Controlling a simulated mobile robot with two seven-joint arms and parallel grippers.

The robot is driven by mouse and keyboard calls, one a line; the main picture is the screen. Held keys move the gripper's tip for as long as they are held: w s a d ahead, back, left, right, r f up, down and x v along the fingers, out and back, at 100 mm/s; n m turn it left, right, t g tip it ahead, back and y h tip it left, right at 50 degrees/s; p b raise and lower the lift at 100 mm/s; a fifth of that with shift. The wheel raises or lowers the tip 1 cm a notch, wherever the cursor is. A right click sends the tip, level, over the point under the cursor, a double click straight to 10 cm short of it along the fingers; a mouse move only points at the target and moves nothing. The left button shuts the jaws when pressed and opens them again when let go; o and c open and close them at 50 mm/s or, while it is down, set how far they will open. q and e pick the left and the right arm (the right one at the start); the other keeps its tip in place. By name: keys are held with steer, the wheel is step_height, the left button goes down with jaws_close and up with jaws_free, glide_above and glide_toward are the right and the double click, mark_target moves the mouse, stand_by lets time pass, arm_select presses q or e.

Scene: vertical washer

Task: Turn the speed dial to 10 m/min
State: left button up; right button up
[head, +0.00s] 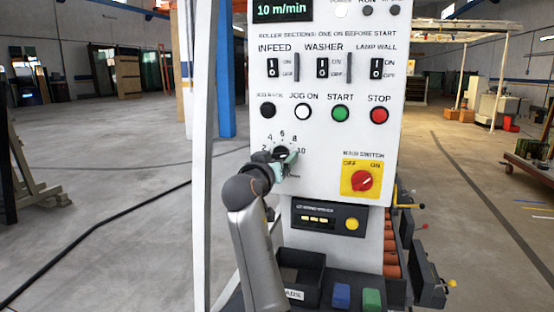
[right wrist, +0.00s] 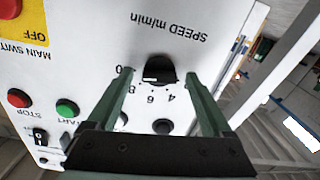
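The speed dial (right wrist: 160,68) is a black knob on the white control panel, with numbers around it; it appears upside down in the right wrist view. In the head view the dial (head: 281,150) is partly covered by my right gripper (head: 287,160). In the right wrist view the two green fingers of my right gripper (right wrist: 158,76) stand on either side of the knob, with a visible gap on each side. A white mark shows on the knob's edge. The display (head: 282,9) reads 10 m/min. My left gripper is not in view.
Above the dial are the jog, green START (head: 341,113) and red STOP (head: 379,115) buttons. The red main switch (head: 362,180) on a yellow plate is to its right. A small box with a yellow knob (head: 352,224) sits below. A white post (head: 203,150) stands left.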

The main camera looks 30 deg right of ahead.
steer(key=v, duration=1.2)
steer(key=shift+s+a+b, duration=0.15)
steer(key=shift+a+b, duration=0.1)
steer(key=shift+b, duration=0.15)
